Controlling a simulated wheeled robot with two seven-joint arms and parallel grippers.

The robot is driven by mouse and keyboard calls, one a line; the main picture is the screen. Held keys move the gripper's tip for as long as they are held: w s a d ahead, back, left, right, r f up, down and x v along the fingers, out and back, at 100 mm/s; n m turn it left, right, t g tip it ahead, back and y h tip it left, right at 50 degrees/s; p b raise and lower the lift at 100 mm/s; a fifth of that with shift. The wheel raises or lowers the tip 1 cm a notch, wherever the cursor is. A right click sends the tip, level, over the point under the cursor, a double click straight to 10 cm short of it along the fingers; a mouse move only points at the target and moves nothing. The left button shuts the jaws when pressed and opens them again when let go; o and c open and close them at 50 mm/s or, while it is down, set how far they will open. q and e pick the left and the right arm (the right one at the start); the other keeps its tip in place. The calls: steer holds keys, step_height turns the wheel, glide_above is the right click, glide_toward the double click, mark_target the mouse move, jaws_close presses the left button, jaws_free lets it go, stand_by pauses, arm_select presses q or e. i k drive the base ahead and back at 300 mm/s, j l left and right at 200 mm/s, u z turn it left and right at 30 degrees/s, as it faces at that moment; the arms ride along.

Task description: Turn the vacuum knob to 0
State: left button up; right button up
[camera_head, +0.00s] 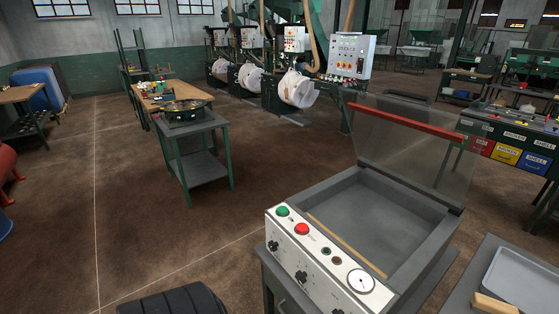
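A grey vacuum machine (445,216) stands at the front right with its clear lid (415,145) raised and its chamber open. Its white sloped front panel (318,261) faces the lower left. The panel carries a green button (283,211), a red button (302,229), two small dark controls and a round dial gauge (361,282). Below these are dark knobs, one at the left (273,246) and one in the middle (301,277); another is partly cut off at the bottom edge. The labels are too small to read, so I cannot tell which is the vacuum knob or its setting. Neither gripper is in view.
A grey table (478,262) with a metal tray (523,284) and a wooden block (495,303) is at the lower right. A small green-legged stand (204,163) is behind at the left. The brown floor (140,235) left of the machine is mostly clear.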

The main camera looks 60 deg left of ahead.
mark_target(273, 246)
steer(key=u, duration=1.4)
